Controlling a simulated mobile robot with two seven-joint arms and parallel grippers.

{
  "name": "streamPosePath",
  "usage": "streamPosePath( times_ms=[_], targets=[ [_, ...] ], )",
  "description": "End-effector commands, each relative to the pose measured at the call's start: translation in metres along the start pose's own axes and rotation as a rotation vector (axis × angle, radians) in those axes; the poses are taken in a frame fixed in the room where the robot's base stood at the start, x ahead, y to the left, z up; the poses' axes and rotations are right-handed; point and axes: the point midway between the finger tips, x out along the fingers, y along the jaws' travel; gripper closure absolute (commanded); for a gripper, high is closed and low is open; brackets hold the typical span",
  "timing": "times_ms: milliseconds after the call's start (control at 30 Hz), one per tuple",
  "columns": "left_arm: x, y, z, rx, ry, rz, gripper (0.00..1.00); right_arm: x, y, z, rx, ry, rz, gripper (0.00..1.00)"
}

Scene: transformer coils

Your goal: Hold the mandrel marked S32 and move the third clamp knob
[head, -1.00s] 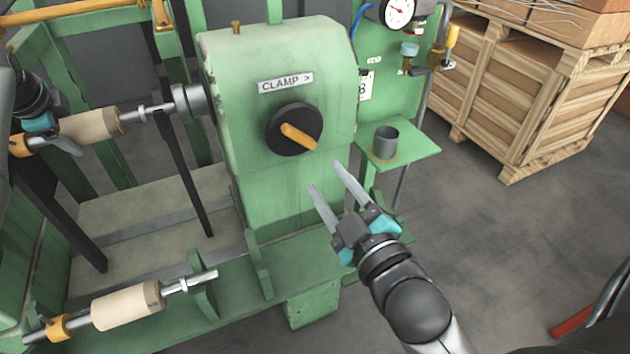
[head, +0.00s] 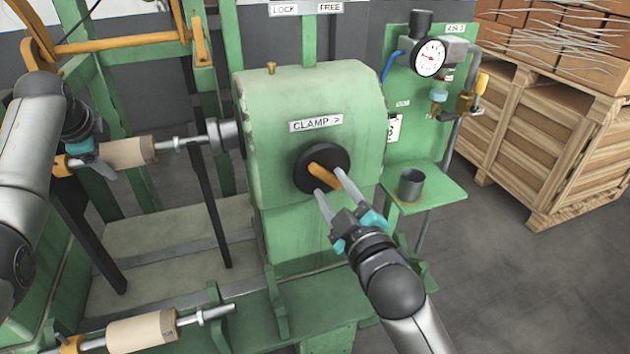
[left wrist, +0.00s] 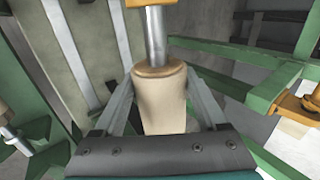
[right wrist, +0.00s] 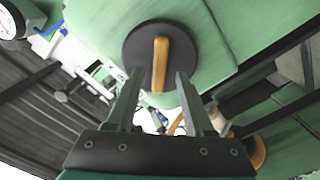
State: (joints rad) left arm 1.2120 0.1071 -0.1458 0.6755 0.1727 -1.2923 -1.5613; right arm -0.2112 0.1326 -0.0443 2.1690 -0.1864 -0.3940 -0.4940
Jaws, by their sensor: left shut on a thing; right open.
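A beige mandrel (head: 128,153) on a metal shaft runs into the left side of the green clamp housing (head: 262,130). My left gripper (head: 98,160) is shut on this mandrel, with one finger on each side in the left wrist view (left wrist: 162,100). No S32 mark can be read on it. The clamp knob is a black disc (head: 304,181) with an orange handle (head: 325,164) tilted down to the right, under a "CLAMP >" label. My right gripper (head: 330,198) is open at the knob, its fingertips near the handle. In the right wrist view the handle (right wrist: 160,62) stands between and ahead of the fingers.
A second mandrel (head: 142,331) lies on a lower shaft at the front left. A grey cup (head: 411,186) stands on a green side shelf (head: 440,190), below a pressure gauge (head: 430,57). A wooden crate (head: 545,130) is at the right. Floor between is clear.

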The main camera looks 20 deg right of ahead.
Motion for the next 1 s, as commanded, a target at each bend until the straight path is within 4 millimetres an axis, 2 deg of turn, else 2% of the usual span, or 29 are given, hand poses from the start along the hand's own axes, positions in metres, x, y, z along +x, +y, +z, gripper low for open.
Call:
streamPosePath(
  times_ms=[33,200,600,1000],
  targets=[
    [0.002,0.004,-0.008,0.003,0.016,0.01,1.0,0.006,0.0,0.0,0.0,0.001,0.001,0.47],
    [0.003,0.004,-0.008,0.003,0.016,0.01,1.0,0.02,0.0,0.0,0.0,0.001,-0.001,0.47],
    [0.002,0.004,-0.008,0.003,0.016,0.01,1.0,0.025,0.0,0.0,0.0,0.0,-0.001,0.47],
    [0.002,0.003,-0.008,0.003,0.016,0.01,1.0,0.025,-0.001,0.0,0.001,0.0,-0.001,0.91]
  ],
)
